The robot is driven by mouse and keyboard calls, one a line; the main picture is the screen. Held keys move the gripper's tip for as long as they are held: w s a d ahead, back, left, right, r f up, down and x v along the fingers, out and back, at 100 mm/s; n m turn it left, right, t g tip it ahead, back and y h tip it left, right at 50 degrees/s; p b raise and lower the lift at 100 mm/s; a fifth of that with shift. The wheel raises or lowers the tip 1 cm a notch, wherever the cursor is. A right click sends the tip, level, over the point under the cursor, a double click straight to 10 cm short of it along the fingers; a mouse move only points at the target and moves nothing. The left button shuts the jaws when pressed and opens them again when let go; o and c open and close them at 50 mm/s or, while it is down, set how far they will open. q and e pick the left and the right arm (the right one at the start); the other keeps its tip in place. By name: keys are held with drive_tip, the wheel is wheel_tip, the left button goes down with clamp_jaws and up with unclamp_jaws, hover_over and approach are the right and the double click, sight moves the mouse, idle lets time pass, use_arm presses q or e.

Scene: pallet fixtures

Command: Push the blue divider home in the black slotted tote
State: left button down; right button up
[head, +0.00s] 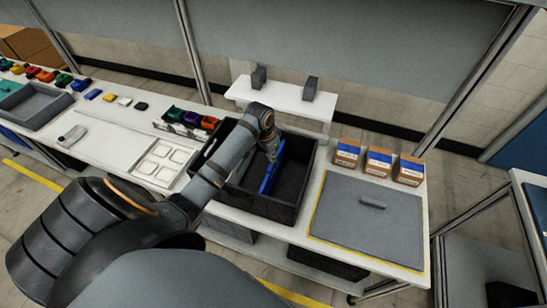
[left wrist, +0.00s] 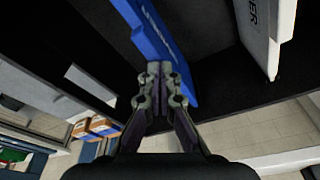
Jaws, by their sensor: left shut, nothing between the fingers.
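The black tote (head: 262,207) stands on the white bench. The blue divider (head: 268,180) stands in the tote, running from front to back; part of it is hidden behind my arm and gripper. My left gripper (head: 273,156) is shut and empty, over the tote at the divider's upper edge. In the left wrist view the closed fingertips (left wrist: 159,68) are close beside the blue divider (left wrist: 158,38); I cannot tell whether they touch it. A white panel with dark lettering (left wrist: 257,32) also shows there. The slots are hidden. My right gripper is not in view.
A grey panel with a handle (head: 345,225) lies right of the tote, with several labelled cartons (head: 378,163) behind it. Coloured bins (head: 190,120) and a white compartment tray (head: 163,163) are to the left. A small white shelf (head: 285,98) stands behind.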

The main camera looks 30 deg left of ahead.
use_arm(q)
drive_tip(key=shift+f+p, duration=0.1)
drive_tip(key=shift+p, duration=0.2)
idle(0.4)
wheel_tip(320, 180, up, 2)
drive_tip(key=shift+r+p, duration=0.15)
drive_tip(key=shift+p, duration=0.35)
drive_tip(key=shift+r, duration=2.35)
